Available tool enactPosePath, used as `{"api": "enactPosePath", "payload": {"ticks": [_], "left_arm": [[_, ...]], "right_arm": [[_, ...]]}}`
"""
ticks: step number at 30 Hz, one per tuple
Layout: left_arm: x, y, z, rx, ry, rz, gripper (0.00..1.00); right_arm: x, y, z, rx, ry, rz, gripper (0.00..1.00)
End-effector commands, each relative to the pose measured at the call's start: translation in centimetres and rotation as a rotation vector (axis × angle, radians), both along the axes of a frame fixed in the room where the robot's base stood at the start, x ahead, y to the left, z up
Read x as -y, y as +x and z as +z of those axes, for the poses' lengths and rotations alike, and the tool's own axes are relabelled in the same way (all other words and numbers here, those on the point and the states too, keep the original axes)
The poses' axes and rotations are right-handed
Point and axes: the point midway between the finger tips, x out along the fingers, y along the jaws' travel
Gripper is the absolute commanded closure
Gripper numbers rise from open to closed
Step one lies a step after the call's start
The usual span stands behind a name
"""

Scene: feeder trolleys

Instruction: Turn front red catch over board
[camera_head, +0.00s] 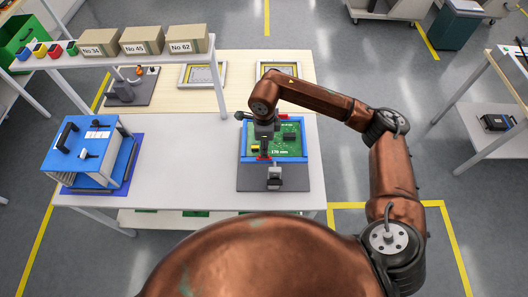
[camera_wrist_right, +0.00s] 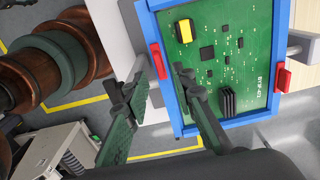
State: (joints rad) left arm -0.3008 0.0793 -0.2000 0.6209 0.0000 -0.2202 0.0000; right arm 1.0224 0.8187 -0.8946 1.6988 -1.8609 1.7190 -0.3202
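A green circuit board (camera_head: 289,136) lies in a blue frame (camera_head: 303,144) on a dark grey base plate (camera_head: 294,180). The board also shows in the right wrist view (camera_wrist_right: 245,70). The front red catch (camera_head: 263,157) sits at the frame's near edge, at the left in the right wrist view (camera_wrist_right: 157,61). A second red catch (camera_wrist_right: 284,80) is on the opposite edge. My right gripper (camera_wrist_right: 161,72) is open above the front edge, its fingertips on either side of the front catch; contact cannot be told. My left gripper is not in view.
A blue-topped box (camera_head: 88,150) stands at the left of the table. A shelf with labelled cartons (camera_head: 142,40) is at the back left. White table is clear between box and base plate (camera_head: 185,160).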

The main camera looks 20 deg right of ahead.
Motion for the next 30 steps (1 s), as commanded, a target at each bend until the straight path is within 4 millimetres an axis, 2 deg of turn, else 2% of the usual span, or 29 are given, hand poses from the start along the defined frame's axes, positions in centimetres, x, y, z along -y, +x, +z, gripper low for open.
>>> {"api": "enactPosePath", "payload": {"ticks": [3, 9, 19, 30], "left_arm": [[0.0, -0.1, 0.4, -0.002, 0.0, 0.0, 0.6], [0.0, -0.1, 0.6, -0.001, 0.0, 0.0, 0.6], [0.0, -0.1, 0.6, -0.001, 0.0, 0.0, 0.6], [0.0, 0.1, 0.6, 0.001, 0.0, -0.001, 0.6]], "right_arm": [[0.0, -0.2, -1.9, -0.004, 0.001, -0.001, 0.76], [0.0, -0.1, -3.9, -0.002, 0.003, -0.001, 0.76], [0.0, -0.1, -4.3, -0.001, 0.003, 0.0, 0.76], [-0.1, -0.1, -4.3, -0.001, 0.003, 0.0, 1.0]]}}
